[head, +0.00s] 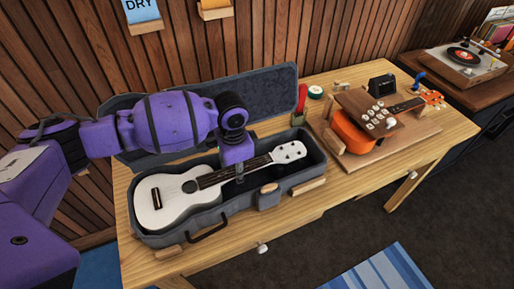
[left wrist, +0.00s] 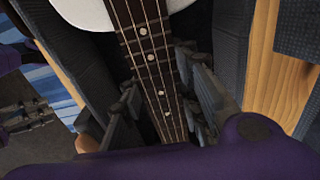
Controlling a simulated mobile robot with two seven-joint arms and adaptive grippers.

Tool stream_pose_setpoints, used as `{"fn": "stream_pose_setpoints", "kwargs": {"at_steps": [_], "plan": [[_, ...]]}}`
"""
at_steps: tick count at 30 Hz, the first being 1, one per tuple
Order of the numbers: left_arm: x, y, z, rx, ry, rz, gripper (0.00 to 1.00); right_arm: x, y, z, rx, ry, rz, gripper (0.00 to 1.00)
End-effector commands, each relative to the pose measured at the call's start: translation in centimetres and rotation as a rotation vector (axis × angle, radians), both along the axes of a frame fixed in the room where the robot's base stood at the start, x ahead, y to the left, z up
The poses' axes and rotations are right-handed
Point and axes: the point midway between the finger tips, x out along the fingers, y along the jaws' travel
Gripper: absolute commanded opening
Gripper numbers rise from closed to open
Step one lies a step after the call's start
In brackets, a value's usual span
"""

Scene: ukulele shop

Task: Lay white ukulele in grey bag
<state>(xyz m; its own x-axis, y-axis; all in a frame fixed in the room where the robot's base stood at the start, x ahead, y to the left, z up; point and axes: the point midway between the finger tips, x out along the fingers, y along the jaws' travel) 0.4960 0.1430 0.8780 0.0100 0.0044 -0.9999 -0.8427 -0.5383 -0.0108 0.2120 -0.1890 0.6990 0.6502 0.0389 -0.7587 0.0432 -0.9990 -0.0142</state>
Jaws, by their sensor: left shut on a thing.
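The white ukulele (head: 178,196) lies face up in the open grey bag (head: 213,219), a hard-looking case with its lid raised at the back. Its body is at the left end and its headstock (head: 289,152) at the right. My left gripper (head: 240,178) reaches down from above and is shut on the ukulele's neck. In the left wrist view the dark fingers stand on both sides of the fretboard (left wrist: 152,70). Dark gripper fingers (left wrist: 27,117) beside purple parts show at the left edge there, probably my right gripper; their opening is unclear.
The bag stands on a wooden table (head: 318,207). To its right, an orange ukulele (head: 350,132) lies on a wooden board under a brown block with white knobs. A turntable (head: 466,62) stands far right.

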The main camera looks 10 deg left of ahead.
Motion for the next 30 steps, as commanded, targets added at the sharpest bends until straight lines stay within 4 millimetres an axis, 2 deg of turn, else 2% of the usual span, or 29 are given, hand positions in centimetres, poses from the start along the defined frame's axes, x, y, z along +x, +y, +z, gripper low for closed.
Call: {"fn": "stream_pose_setpoints", "kwargs": {"at_steps": [11,12,17,30], "plan": [[-0.03,0.03,-0.25,0.000,0.000,0.001,0.00,-0.06,0.00,-0.05,0.000,0.001,0.000,0.40],[-0.03,0.03,-0.25,0.000,0.000,0.001,0.31,-0.06,0.00,-0.05,0.000,0.001,0.000,0.40],[-0.04,0.03,-0.26,0.001,0.001,0.001,0.52,-0.07,0.01,-0.06,0.000,0.001,0.000,0.40],[-0.10,0.03,-0.36,0.000,0.001,0.001,0.52,-0.08,0.01,-0.06,0.000,0.002,0.000,0.40]]}}
